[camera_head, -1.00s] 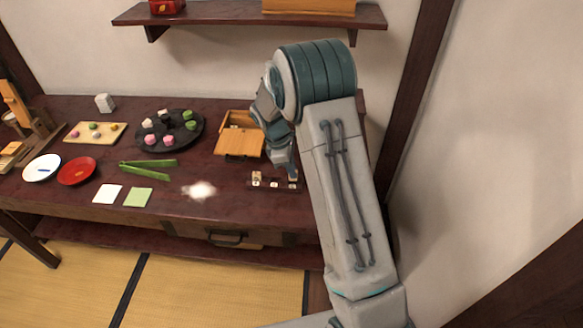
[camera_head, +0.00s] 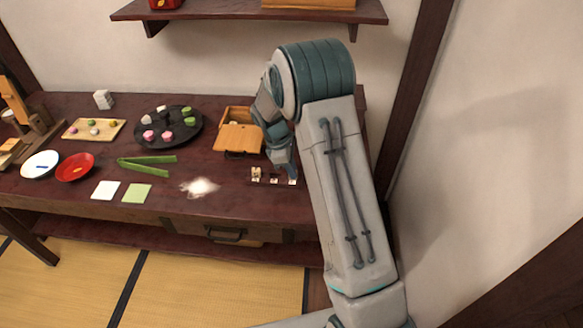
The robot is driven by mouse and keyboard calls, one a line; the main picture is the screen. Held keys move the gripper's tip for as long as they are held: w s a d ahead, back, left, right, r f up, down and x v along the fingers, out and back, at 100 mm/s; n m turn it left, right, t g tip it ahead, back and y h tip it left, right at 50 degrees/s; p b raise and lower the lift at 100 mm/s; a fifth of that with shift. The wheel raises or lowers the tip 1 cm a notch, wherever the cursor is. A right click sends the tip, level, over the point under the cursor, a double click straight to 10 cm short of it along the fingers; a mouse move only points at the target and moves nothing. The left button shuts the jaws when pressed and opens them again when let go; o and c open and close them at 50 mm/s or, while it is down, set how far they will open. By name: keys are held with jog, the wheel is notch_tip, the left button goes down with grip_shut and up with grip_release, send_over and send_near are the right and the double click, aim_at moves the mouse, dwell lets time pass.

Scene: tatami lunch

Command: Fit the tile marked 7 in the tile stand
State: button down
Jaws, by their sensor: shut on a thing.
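The tile stand (camera_head: 264,183) is a small, low, dark rack near the right front of the table. Small pale tiles show at it: a taller one (camera_head: 256,173) at its left end, a low one (camera_head: 274,180) at the middle and another pale piece (camera_head: 292,182) at the right. Their marks are too small to read, so I cannot tell which is the 7. My gripper (camera_head: 291,176) points down over the right end of the stand, shut on a tile. My arm partly hides the fingers and the stand's right end, and I cannot tell whether the held tile is seated.
A wooden box (camera_head: 238,137) with a slanted lid stands behind the stand. Green tongs (camera_head: 150,168), a white blurred patch (camera_head: 199,187) and a round black tray (camera_head: 180,141) of sweets lie to the left. The wall shelf (camera_head: 240,21) hangs above.

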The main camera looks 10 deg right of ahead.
jog(key=shift+f, duration=0.15)
jog(key=c, duration=1.4)
grip_release()
jog(key=v, duration=1.4)
